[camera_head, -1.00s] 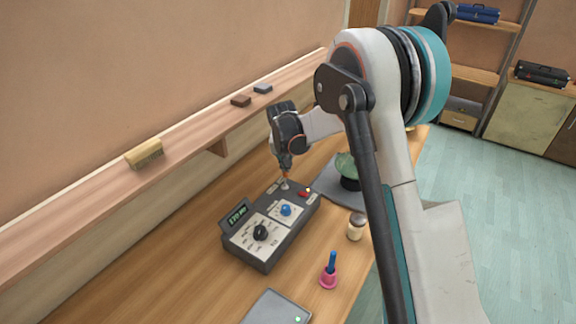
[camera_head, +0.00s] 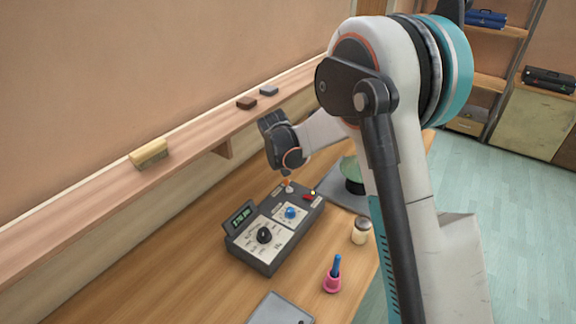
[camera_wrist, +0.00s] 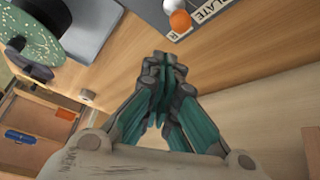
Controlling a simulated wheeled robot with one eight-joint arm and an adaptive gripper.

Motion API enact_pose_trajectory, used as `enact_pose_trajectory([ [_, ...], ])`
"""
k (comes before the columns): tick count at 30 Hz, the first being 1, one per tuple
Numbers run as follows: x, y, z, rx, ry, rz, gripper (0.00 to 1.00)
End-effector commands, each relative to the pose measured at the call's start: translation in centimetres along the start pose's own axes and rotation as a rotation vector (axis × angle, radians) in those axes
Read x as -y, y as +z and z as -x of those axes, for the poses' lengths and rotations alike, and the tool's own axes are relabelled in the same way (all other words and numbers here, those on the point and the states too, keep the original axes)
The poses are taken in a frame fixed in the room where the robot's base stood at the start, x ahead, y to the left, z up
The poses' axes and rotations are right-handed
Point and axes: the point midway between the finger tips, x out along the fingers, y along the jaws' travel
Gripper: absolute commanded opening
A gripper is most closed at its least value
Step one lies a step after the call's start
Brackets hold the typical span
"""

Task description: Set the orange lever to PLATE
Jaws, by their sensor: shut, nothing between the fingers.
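The orange lever (camera_head: 289,184) stands at the far end of a dark grey control box (camera_head: 292,243) on the wooden bench. In the wrist view, its orange tip (camera_wrist: 180,20) shows at the top beside a silver knob, near the printed PLATE label (camera_wrist: 209,9). Part of another label, starting with R, lies below the tip. I cannot tell for certain which setting the lever is at. My gripper (camera_wrist: 163,65) is shut and empty, apart from the lever. In the head view, its fingers are hidden behind my wrist, above the box's far end.
The box also has a black dial (camera_head: 264,235), a blue knob (camera_head: 291,212), a red switch (camera_head: 308,197) and a display (camera_head: 239,218). A ledge (camera_head: 200,138) runs along the wall, left of my wrist.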

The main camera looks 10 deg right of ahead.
Motion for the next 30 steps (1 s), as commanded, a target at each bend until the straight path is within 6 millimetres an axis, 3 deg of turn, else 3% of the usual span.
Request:
enact_pose_trajectory([
  [11,0.0,0.0,0.5,0.0,0.0,0.0,0.0],
  [30,0.0,0.0,10.9,0.001,0.0,0.001,0.0],
])
